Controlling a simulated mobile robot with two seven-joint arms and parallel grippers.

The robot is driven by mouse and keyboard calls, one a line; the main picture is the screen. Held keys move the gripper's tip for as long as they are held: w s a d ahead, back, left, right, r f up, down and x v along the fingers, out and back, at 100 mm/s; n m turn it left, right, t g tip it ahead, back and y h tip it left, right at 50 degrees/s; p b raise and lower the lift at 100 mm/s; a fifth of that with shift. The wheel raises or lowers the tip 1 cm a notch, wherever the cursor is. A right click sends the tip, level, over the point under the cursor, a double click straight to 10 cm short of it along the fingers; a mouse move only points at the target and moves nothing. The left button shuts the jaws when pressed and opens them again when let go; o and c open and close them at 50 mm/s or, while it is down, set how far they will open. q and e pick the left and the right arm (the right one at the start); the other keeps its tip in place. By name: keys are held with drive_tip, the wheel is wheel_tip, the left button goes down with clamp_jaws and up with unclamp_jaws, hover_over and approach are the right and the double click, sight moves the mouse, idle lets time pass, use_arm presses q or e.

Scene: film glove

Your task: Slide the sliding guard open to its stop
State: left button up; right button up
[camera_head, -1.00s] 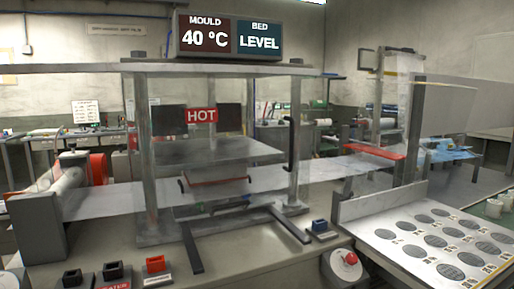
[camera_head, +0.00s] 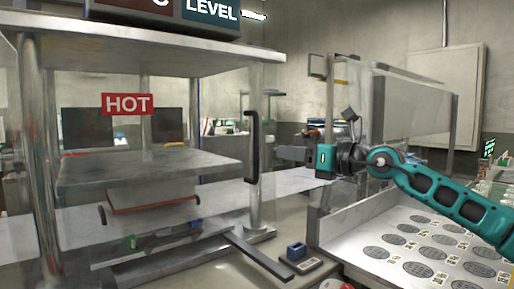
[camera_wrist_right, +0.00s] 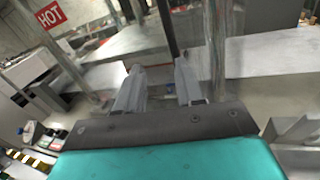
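The sliding guard is a clear panel across the front of the press, carrying a red HOT sign (camera_head: 127,104); that sign also shows in the wrist view (camera_wrist_right: 50,15). Its black upright handle (camera_head: 252,147) is at the panel's right side. My right gripper (camera_head: 290,154) is just right of the handle, pointing left at it, with a gap between. In the wrist view its two fingers (camera_wrist_right: 160,76) are apart and nothing is between them. A dark upright bar, apparently the handle (camera_wrist_right: 167,28), stands beyond the fingertips. My left gripper is out of view.
The press has metal posts (camera_head: 38,150) and a grey plate (camera_head: 150,168) behind the guard. A white tray with round grey discs (camera_head: 365,212) lies at right, below my right arm.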

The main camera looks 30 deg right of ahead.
sight(258, 139)
drive_tip(key=shift+n+h, duration=0.3)
drive_tip(key=shift+h, duration=0.2)
drive_tip(key=w+p, duration=0.2)
drive_tip(key=w, duration=0.1)
drive_tip(key=w+a+r+p, duration=0.1)
drive_tip(key=w+p, duration=0.1)
drive_tip(key=w, duration=0.2)
drive_tip(key=w+r+p, duration=0.1)
drive_tip(key=w+p, duration=0.1)
drive_tip(key=w, duration=0.1)
drive_tip(key=shift+w+a+r, duration=0.15)
drive_tip(key=shift+w+a, duration=0.1)
drive_tip(key=shift+w, duration=0.05)
drive_tip(key=shift+x, duration=0.8)
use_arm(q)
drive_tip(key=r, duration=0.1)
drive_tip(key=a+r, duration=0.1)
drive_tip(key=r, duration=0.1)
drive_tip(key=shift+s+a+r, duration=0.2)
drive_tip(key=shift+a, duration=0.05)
use_arm(e)
clamp_jaws()
